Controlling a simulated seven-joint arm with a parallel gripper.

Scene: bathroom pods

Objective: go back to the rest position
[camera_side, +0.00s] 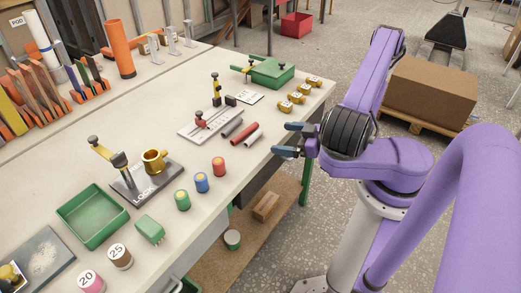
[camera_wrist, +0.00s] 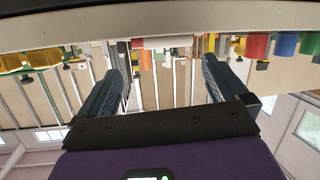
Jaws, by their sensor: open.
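My gripper (camera_side: 294,139) is open and empty in the side view. The table edge (camera_wrist: 150,25) crosses the top of that view, which looks upside down.
A red cylinder (camera_side: 243,132) and brass pieces (camera_side: 298,97) lie near the table's edge. Also on the bench are a green tray (camera_side: 92,240), a lock fixture (camera_side: 146,187) and a green box (camera_side: 273,72). A cardboard box (camera_side: 430,92) stands on a pallet behind my arm.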

